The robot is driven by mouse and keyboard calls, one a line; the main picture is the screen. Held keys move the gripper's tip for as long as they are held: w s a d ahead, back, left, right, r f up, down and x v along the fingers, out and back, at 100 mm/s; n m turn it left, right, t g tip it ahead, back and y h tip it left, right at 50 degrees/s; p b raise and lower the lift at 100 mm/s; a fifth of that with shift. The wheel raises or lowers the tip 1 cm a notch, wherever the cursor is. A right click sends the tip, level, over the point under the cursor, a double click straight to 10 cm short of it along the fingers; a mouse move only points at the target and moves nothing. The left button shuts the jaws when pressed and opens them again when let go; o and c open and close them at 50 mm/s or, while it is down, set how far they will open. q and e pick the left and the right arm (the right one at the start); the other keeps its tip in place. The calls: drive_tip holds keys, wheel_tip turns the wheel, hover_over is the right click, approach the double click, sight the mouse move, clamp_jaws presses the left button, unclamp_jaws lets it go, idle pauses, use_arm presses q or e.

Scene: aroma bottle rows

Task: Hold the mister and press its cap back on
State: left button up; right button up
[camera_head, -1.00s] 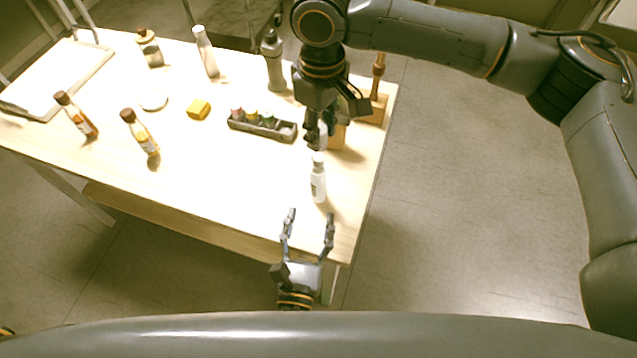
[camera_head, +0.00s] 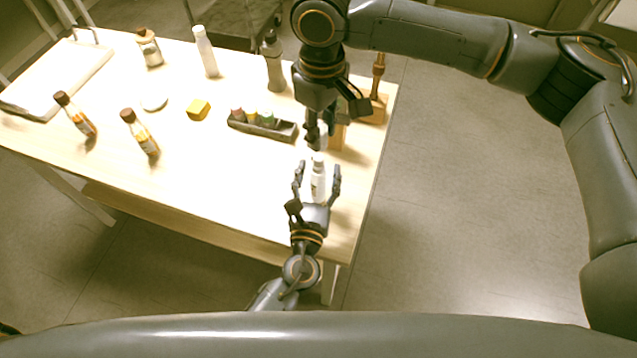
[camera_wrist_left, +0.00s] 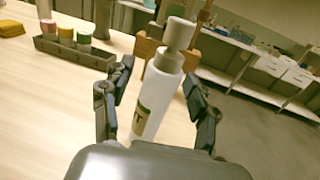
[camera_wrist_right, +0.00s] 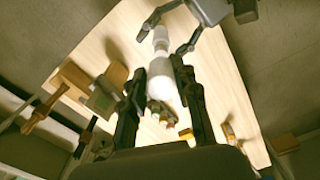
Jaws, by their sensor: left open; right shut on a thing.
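In the left wrist view the mister (camera_wrist_left: 160,95) shows a narrower beige nozzle on top. My left gripper (camera_head: 317,170) is open, with a finger on either side of the bottle. My right gripper (camera_head: 313,138) points down, higher than the mister and slightly behind it.
A dark rack (camera_head: 262,128) of small bottles stands left of the mister, and a wooden block (camera_head: 337,137) stands behind it.

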sight(321, 159)
use_arm(q)
clamp_jaws()
use_arm(e)
drive_tip(key=shift+f, duration=2.5)
drive_tip(key=shift+s+f, duration=0.1)
drive_tip(key=shift+f, duration=0.75)
drive_tip(key=shift+f, duration=0.65)
drive_tip(key=o, duration=0.8)
